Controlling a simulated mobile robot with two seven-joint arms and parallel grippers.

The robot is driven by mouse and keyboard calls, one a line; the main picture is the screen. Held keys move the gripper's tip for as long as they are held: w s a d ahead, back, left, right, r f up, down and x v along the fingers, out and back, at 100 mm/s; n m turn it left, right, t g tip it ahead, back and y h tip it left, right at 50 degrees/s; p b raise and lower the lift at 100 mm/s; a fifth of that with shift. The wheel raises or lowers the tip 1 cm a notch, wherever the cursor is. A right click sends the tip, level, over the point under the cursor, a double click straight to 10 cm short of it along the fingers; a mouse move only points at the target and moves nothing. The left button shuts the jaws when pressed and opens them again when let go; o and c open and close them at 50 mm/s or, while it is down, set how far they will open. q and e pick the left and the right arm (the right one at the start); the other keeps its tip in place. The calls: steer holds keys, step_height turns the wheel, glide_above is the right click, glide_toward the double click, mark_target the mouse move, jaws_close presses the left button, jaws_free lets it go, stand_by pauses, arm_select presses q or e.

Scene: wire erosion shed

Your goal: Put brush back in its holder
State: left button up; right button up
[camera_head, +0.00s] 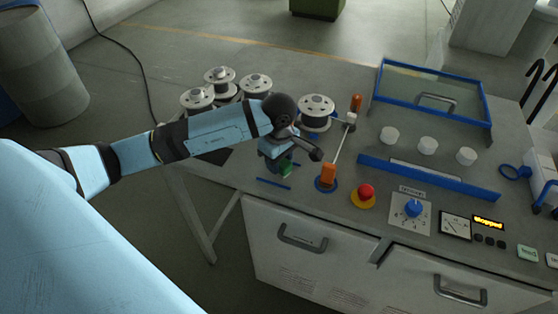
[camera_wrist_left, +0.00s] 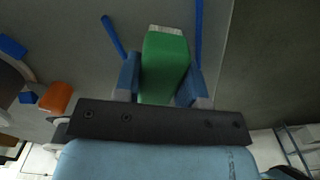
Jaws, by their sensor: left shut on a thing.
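The brush (camera_head: 287,168) has a green body and shows only partly in the head view, below my left gripper (camera_head: 282,165). In the left wrist view the green brush (camera_wrist_left: 164,66) has pale bristles at its far end. There my left gripper (camera_wrist_left: 160,82) is shut on it, one blue finger on each side. Two thin blue rails, which look like the holder, flank the brush: a left rail (camera_wrist_left: 113,37) and a right rail (camera_wrist_left: 199,30). One rail (camera_head: 273,184) shows on the bench in the head view. I cannot tell whether the bristles touch the bench. My right gripper is not in view.
Several wire spools, one being a near spool (camera_head: 316,107), stand behind. A control panel with a blue knob (camera_head: 412,208) is further right. The bench front edge is close.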

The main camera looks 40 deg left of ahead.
arm_select(q)
steer(key=shift+f, duration=0.35)
steer(key=shift+f+b, duration=0.25)
steer(key=shift+b, duration=0.05)
steer(key=o, duration=1)
steer(key=shift+r, duration=0.1)
steer(key=shift+c, duration=0.2)
